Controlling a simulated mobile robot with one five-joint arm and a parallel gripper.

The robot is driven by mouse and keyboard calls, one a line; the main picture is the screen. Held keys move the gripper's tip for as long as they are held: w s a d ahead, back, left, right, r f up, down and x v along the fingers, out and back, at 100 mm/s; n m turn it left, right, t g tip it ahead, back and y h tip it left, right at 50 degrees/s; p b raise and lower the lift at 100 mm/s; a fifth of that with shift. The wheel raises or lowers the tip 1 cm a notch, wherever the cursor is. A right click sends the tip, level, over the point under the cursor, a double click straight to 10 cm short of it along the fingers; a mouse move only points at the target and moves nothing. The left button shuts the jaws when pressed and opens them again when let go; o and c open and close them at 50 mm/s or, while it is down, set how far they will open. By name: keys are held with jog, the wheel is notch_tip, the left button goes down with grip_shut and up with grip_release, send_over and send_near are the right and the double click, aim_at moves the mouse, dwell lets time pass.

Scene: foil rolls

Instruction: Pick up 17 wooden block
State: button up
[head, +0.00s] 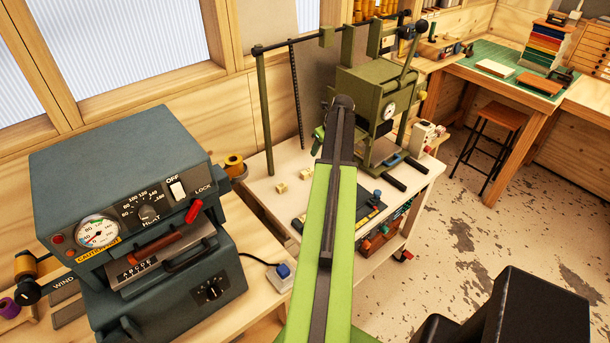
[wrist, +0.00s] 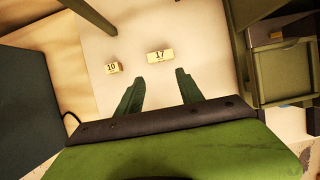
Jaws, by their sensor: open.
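The wooden block marked 17 (wrist: 159,56) lies on the pale cart top, label facing up, in the wrist view. A smaller-looking block marked 10 (wrist: 112,68) lies to its left, apart from it. My gripper (wrist: 158,77) is open and empty; its two green fingers point toward block 17, which shows just beyond and between the tips. In the head view two small blocks sit on the cart left of my arm; by layout the right one is block 17 (head: 306,174), though its number is unreadable there. My arm hides most of the gripper in that view.
A green press (head: 378,95) stands on the cart behind my arm and shows at the right of the wrist view. A blue-grey heating machine (head: 125,200) stands at the left. The pale cart top (head: 262,181) is clear around the blocks.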

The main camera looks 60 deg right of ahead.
aim_at(309, 170)
jog(key=shift+o, duration=1.2)
jog(key=shift+s, duration=0.1)
jog(key=shift+o, duration=1.1)
jog(key=shift+d+f, duration=0.1)
jog(key=shift+f, duration=0.15)
jog(key=o, duration=0.5)
jog(key=b+x, duration=1.1)
jog(key=shift+d+f, duration=0.15)
jog(key=shift+f, duration=0.3)
jog(key=shift+f+b, duration=0.1)
jog(key=shift+b, duration=0.2)
jog(key=b+x, duration=0.4)
jog(key=x, duration=0.1)
jog(key=shift+w+b, duration=0.35)
jog(key=shift+b, duration=0.05)
